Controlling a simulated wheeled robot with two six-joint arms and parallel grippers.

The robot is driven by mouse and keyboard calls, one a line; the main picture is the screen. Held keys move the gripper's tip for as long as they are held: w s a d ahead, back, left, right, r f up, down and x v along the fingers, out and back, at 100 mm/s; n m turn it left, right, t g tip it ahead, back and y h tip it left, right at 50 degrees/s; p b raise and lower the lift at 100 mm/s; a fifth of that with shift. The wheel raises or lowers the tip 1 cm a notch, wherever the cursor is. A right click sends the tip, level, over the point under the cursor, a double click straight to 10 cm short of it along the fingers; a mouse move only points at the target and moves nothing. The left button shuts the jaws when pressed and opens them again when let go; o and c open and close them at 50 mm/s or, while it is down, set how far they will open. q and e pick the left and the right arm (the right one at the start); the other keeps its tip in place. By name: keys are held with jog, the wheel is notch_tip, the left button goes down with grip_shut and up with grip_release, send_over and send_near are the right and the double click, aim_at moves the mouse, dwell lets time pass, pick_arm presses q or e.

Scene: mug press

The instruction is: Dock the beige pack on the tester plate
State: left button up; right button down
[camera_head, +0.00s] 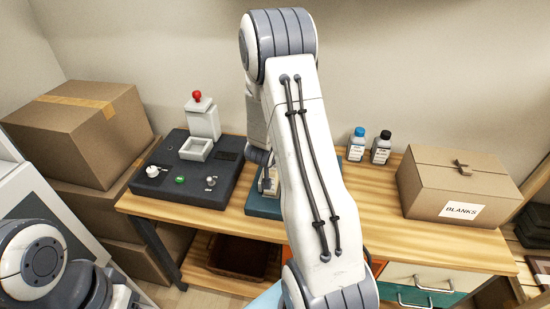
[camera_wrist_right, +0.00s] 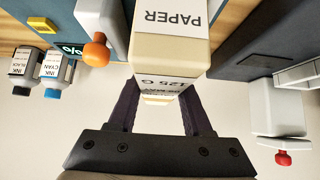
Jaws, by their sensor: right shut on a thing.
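The beige pack (camera_wrist_right: 168,52) is in the right wrist view, with white labels reading "PAPER" and "125 G". My right gripper (camera_wrist_right: 160,90) is shut on it, one dark finger on each side. The tester's dark teal base (camera_wrist_right: 62,16) shows behind it, with a white post and an orange knob (camera_wrist_right: 96,50). In the head view part of the teal base (camera_head: 263,206) shows on the bench, mostly hidden by my right arm. I cannot make out the tester plate or whether the pack touches it. My left arm is at the lower left; its gripper is out of view.
A dark press unit (camera_head: 190,180) with a red knob (camera_head: 197,96) stands left of the tester. Two ink bottles (camera_head: 357,145) stand behind on the right. A cardboard box marked BLANKS (camera_head: 455,185) sits at the right. The bench front (camera_head: 400,240) before it is clear.

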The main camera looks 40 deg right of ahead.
jog(key=shift+r, duration=0.1)
jog(key=shift+c, duration=1.6)
grip_release()
jog(key=shift+f, duration=0.25)
